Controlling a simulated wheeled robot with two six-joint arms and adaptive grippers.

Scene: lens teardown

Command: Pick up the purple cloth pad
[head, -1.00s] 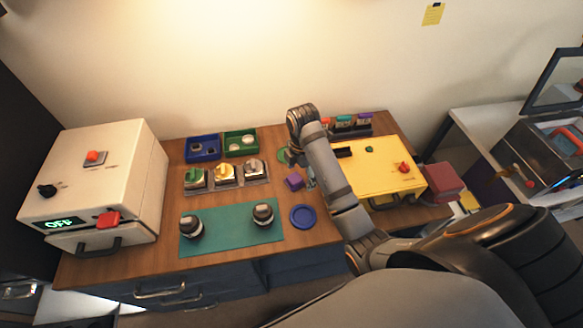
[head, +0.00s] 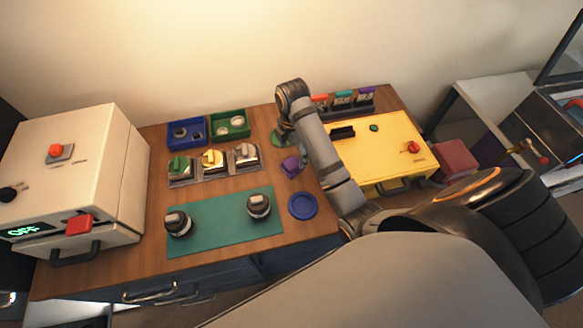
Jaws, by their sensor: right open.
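The purple cloth pad (head: 290,165) lies on the wooden bench, beyond the blue round dish and left of my right forearm. My right arm reaches up over the bench and bends down at its far end. My right gripper (head: 302,165) is open, small in the picture and partly hidden by the arm. It is close to the right side of the pad; I cannot tell whether it touches it. My left gripper is not in view.
A blue dish (head: 302,206) and green mat (head: 212,226) with two lens parts are at the front. A tray with several knobs (head: 213,164) stands left, a yellow box (head: 385,150) right, a white machine (head: 75,180) far left. A green round piece (head: 278,138) lies behind the pad.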

